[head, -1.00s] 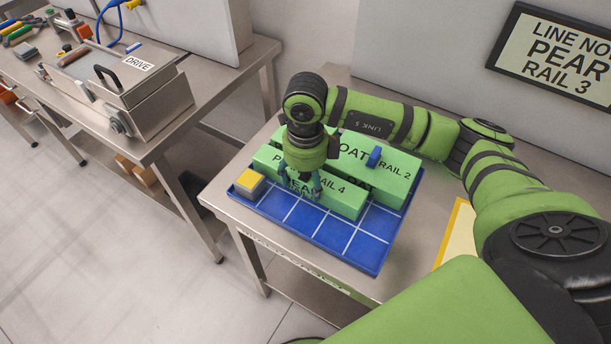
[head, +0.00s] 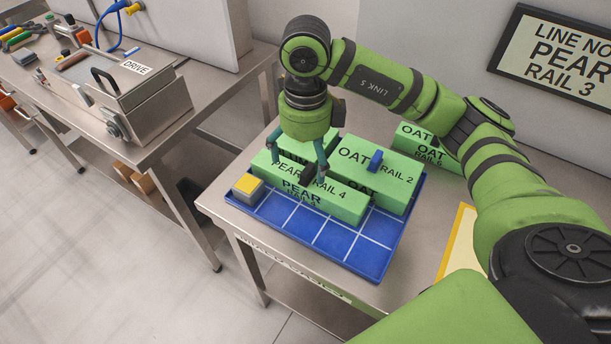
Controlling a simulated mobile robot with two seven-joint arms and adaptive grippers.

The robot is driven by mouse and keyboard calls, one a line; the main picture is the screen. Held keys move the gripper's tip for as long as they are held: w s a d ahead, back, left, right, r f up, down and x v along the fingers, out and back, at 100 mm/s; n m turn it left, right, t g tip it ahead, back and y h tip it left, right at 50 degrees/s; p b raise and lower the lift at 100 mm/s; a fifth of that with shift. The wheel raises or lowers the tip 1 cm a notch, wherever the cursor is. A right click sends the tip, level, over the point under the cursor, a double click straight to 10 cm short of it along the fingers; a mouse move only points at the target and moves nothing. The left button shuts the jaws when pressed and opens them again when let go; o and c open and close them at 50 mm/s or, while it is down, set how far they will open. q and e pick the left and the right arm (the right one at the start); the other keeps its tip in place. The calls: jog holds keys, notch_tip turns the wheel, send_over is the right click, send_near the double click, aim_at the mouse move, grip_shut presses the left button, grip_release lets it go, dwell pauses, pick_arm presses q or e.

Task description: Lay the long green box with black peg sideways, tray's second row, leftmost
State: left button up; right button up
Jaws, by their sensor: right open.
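The gripper hides part of the box's back edge. My left gripper is not in view.
A green box with a blue peg (head: 392,185) lies behind and to the right in the tray. Another green box (head: 300,140) is partly hidden behind my gripper. A yellow-topped grey block (head: 247,188) fills the front-left cell. Another green box (head: 425,150) stands beyond the tray.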

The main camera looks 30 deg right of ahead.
jog(key=shift+r, duration=1.8)
